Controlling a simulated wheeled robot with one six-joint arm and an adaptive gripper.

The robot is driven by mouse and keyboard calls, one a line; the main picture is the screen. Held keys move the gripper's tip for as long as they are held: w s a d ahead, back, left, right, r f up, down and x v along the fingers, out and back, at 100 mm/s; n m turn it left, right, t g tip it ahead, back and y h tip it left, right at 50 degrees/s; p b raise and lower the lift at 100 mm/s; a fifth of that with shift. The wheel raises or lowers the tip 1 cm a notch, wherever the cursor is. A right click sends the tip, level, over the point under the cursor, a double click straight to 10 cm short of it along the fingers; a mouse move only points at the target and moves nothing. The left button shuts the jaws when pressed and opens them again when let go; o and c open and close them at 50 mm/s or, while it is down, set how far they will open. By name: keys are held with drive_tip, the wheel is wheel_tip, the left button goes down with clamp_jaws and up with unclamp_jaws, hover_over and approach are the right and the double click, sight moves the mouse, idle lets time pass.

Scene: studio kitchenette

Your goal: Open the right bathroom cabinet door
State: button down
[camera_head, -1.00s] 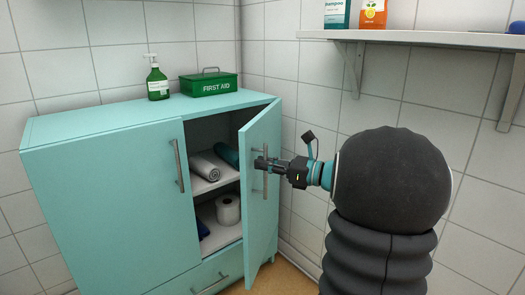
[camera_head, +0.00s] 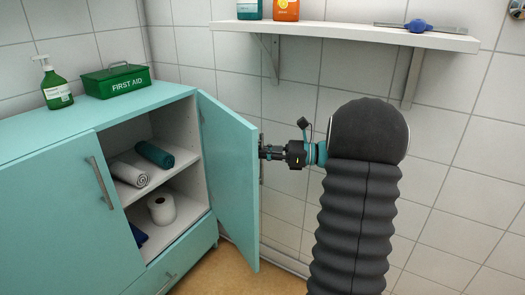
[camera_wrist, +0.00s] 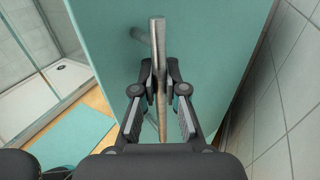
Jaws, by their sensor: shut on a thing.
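The right door (camera_head: 229,180) of the teal bathroom cabinet (camera_head: 58,195) stands wide open, swung out to the right toward the tiled wall. Its metal bar handle (camera_wrist: 157,62) shows in the wrist view between my gripper's fingers. My gripper (camera_wrist: 160,88) is shut on this handle. In the head view my gripper (camera_head: 264,152) is at the door's outer face, on its right side, and most of the handle is hidden there. The left door (camera_head: 60,222) is closed, with its own bar handle (camera_head: 101,183).
Inside are a white towel roll (camera_head: 130,174), a teal roll (camera_head: 154,154) and a toilet roll (camera_head: 162,208). A green bottle (camera_head: 55,84) and first aid box (camera_head: 117,80) stand on top. A wall shelf (camera_head: 340,35) hangs above my arm. The tiled wall is close to the door.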

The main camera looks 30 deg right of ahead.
drive_tip(key=shift+f, duration=0.1)
drive_tip(key=c, duration=1.2)
unclamp_jaws()
drive_tip(key=shift+d, duration=0.1)
drive_tip(key=v, duration=1.2)
